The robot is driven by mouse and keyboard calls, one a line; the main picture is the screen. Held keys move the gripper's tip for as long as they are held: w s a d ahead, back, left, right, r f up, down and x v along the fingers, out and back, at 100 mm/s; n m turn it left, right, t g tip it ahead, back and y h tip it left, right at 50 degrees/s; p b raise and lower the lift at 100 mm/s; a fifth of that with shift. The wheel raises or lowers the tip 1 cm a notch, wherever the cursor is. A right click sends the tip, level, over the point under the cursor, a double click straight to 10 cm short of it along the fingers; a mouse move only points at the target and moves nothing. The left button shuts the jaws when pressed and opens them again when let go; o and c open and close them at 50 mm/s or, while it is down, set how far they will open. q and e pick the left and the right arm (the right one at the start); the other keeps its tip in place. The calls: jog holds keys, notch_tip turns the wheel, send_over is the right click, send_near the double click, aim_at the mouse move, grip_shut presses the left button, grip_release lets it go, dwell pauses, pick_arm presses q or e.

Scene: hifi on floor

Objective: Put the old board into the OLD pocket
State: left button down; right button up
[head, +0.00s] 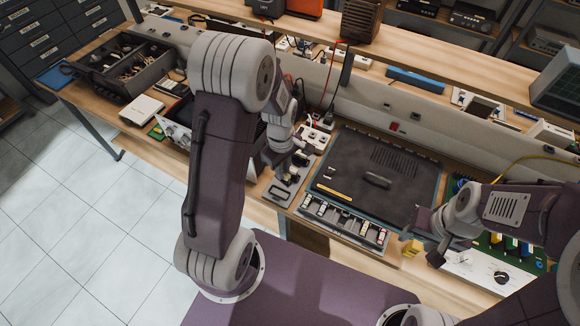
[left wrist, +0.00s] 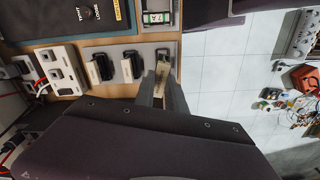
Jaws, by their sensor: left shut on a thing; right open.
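My left gripper (head: 277,160) is above a grey plate (head: 282,195) with black upright pieces, left of a black hifi unit (head: 375,175). In the left wrist view its narrow fingers (left wrist: 163,80) are shut on a small pale thing (left wrist: 161,70) at the plate's end. Most of that thing is hidden, and I cannot tell whether it is the old board. A small green board (head: 157,131) lies on the bench at the left. I cannot make out any pocket marked OLD. My right gripper (head: 425,240) is open beside a yellow block (head: 412,248).
A row of small parts in a tray (head: 343,222) lies along the unit's front. A dark box of parts (head: 128,65) and a white pad (head: 141,110) stand at the left. A green board with coloured parts (head: 515,250) lies at the right. A shelf (head: 420,62) crosses behind.

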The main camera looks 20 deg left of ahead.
pick_arm(q)
jog(key=shift+s+a+f+n, duration=0.2)
jog(key=shift+a+f+n, duration=0.25)
jog(key=shift+n, duration=0.45)
jog(key=shift+a+f+n, duration=0.15)
jog(key=shift+f+n, duration=0.1)
jog(key=shift+n, duration=0.55)
notch_tip(320, 180, down, 6)
jog(key=b, duration=0.5)
jog(key=shift+r+b, duration=0.1)
jog(key=shift+b, duration=0.2)
jog(key=shift+r+p, duration=0.1)
jog(key=shift+p, duration=0.25)
jog(key=shift+f+b, duration=0.6)
jog(key=shift+f, duration=0.3)
